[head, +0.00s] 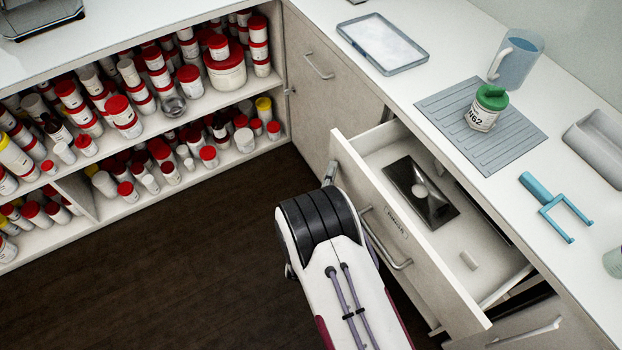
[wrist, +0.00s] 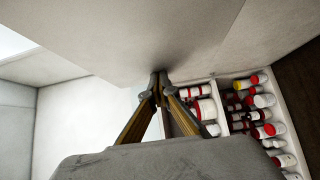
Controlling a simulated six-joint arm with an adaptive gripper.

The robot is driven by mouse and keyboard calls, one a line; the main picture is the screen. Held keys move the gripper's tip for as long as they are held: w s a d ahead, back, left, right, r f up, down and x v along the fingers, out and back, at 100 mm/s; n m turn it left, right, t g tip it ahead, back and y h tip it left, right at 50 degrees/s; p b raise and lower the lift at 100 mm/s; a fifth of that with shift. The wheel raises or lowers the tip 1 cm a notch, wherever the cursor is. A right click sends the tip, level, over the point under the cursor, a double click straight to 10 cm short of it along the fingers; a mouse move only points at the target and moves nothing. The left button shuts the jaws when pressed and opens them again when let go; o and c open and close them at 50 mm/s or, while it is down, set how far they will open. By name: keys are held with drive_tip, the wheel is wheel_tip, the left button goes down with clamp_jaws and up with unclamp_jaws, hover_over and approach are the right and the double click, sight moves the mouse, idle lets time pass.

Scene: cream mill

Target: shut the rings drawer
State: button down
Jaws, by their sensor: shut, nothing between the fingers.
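The rings drawer (head: 430,272) stands open, pulled out from the cabinet under the right-hand counter. Its pale front carries a metal handle and a small label that is hard to read. Inside lie a dark tray (head: 438,210) with a round pale piece on it and a small light block (head: 468,260). My gripper (head: 331,170) is at the far left end of the drawer front, on its outer side, fingers together and empty. In the wrist view the fingertips (wrist: 160,78) meet in front of a pale panel. I cannot tell whether they touch it.
A closed cabinet door (head: 325,85) is beside the drawer's far end. Shelves of red-lidded jars (head: 125,115) stand at left. Dark floor is clear.

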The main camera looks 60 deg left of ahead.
sight(376, 141)
drive_tip(key=w, duration=1.7)
drive_tip(key=shift+w, duration=0.7)
drive_tip(key=shift+w+d+r, duration=0.1)
drive_tip(key=shift+w, duration=0.05)
drive_tip(key=shift+s, duration=0.55)
drive_tip(key=s, duration=0.4)
drive_tip(key=v, duration=0.7)
drive_tip(key=shift+s+d, duration=0.2)
drive_tip(key=shift+s, duration=0.1)
drive_tip(key=shift+v, duration=0.95)
